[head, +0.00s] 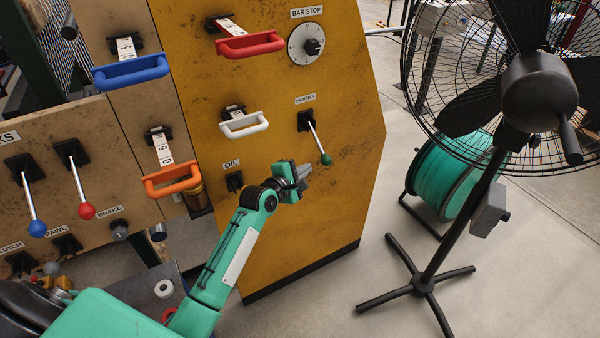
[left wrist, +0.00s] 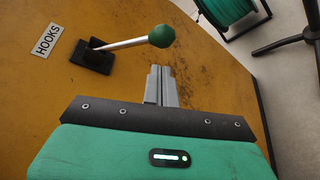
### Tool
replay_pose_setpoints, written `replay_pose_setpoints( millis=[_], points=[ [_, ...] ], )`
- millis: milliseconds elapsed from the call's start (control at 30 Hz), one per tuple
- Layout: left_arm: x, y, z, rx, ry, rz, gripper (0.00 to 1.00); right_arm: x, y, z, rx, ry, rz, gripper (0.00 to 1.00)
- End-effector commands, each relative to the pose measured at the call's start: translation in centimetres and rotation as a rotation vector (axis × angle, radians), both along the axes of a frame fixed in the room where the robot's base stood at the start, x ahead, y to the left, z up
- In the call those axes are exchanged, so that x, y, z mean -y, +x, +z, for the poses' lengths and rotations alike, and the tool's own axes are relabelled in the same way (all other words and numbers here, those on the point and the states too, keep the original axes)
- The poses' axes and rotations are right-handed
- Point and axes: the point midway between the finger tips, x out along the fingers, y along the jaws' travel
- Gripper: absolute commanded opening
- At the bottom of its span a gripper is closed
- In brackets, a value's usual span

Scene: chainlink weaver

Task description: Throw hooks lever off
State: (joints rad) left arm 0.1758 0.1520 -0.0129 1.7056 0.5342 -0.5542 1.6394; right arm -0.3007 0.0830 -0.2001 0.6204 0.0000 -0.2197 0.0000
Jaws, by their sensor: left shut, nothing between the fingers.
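The hooks lever (head: 317,137) is on the yellow panel under a HOOKS label (head: 305,99). It has a black base, a silver rod and a green knob (head: 326,159), and it slants down to the right in the head view. In the left wrist view the lever (left wrist: 125,43) points right, its green knob (left wrist: 162,36) above the fingertips. My left gripper (head: 305,171) is shut and empty, just below and left of the knob in the head view. In the left wrist view the shut fingers (left wrist: 161,86) appear apart from the knob. My right gripper is not in view.
The yellow panel (head: 300,220) also carries a red handle (head: 250,44), a white handle (head: 244,125), a BAR STOP dial (head: 306,43) and an OIL switch (head: 234,181). A black fan (head: 540,90) and green reel (head: 445,175) stand right. Open floor lies between.

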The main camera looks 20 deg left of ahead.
Motion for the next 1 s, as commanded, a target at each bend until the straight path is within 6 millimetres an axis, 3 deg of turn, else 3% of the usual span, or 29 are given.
replay_pose_setpoints(
  millis=[200, 400, 1000],
  points=[
    [0.8, 3.3, -0.7, -0.001, 0.002, 0.000, 0.00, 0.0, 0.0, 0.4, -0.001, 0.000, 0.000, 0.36],
    [1.2, 5.0, -1.1, -0.001, 0.003, 0.000, 0.00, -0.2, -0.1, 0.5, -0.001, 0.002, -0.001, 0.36],
    [1.3, 5.5, -1.1, -0.005, -0.003, 0.000, 0.00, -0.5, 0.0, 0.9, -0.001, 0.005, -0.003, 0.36]
  ],
)
